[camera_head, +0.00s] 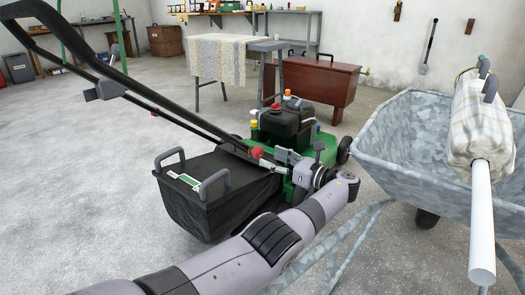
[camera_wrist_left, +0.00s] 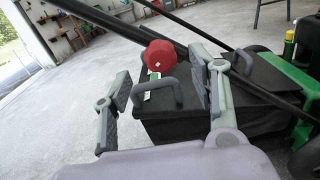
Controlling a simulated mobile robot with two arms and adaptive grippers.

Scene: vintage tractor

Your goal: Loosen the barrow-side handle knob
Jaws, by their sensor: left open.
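The red handle knob (camera_head: 257,152) sits on the mower's black handle bar (camera_head: 190,118), on the side towards the wheelbarrow. In the left wrist view the knob (camera_wrist_left: 160,55) shows ahead, between my two fingers and nearer the right one. My left gripper (camera_head: 271,160) comes in from the right of the knob in the head view. It is open and empty, its fingers (camera_wrist_left: 163,76) spread apart. I see no clear contact with the knob. My right gripper is not in view.
The black grass bag (camera_head: 215,205) with grey handles hangs below the knob. The green mower body (camera_head: 322,152) and engine are behind my gripper. Open floor (camera_head: 80,200) lies left.

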